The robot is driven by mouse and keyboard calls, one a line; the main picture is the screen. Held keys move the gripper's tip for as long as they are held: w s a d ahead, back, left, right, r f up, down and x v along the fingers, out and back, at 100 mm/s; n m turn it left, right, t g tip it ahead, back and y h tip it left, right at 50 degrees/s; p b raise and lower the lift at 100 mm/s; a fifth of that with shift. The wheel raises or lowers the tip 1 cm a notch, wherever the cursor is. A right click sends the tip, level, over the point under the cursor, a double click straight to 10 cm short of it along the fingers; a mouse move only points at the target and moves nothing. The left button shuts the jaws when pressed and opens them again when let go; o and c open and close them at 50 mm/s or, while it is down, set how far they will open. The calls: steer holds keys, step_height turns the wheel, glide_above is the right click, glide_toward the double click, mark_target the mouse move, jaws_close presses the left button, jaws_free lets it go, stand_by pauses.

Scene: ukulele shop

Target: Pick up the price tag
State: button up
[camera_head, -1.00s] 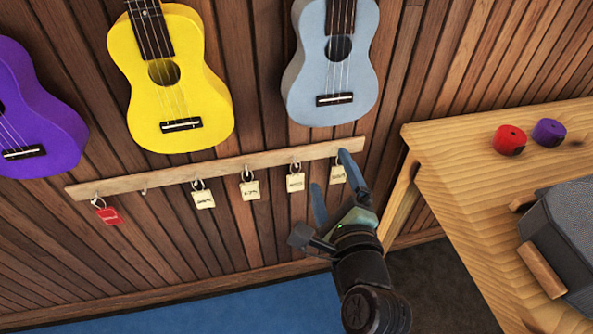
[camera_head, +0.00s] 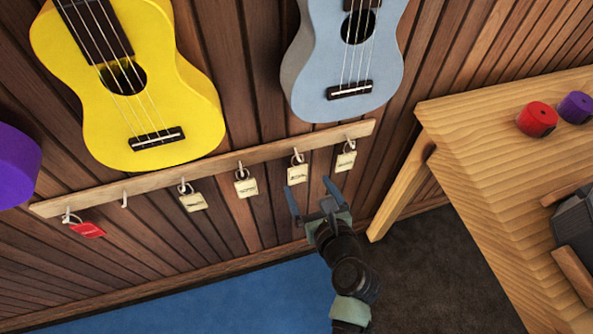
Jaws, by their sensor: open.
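Several price tags hang by rings from hooks on a wooden rail (camera_head: 225,161) on the wall. A red tag (camera_head: 88,230) hangs at the far left. Cream tags hang to its right: one left of the middle (camera_head: 193,202), one near the middle (camera_head: 246,187), one further right (camera_head: 297,175) and one at the right end (camera_head: 345,161). The frames do not show which tag is meant. My gripper (camera_head: 308,200) is open and empty, with its fingers pointing up, just below the two rightmost tags. No tag is seen between the fingers.
A yellow ukulele (camera_head: 190,105) and a light blue one (camera_head: 300,75) hang above the rail; a purple one (camera_head: 15,165) is at the left edge. A wooden table (camera_head: 480,170) at right carries a red object (camera_head: 537,119) and a purple object (camera_head: 575,107). One hook (camera_head: 124,199) is empty.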

mark_target(298, 168)
steer(key=b+x, duration=0.2)
steer(key=x, duration=0.5)
steer(key=shift+w+a+f, duration=0.2)
steer(key=shift+w+a, duration=0.05)
steer(key=shift+a, duration=0.05)
steer(key=c, duration=1.4)
steer(key=shift+r, duration=0.1)
steer(key=shift+r+p, duration=0.3)
steer(key=shift+r, duration=0.25)
steer(key=shift+s+r, duration=0.15)
steer(key=shift+r, duration=0.1)
steer(key=s+d, duration=0.2)
steer(key=s, duration=0.6)
steer(key=s+d+p, duration=0.1)
steer(key=s+d, duration=0.2)
steer(key=s, duration=0.6)
steer(key=shift+d, duration=0.3)
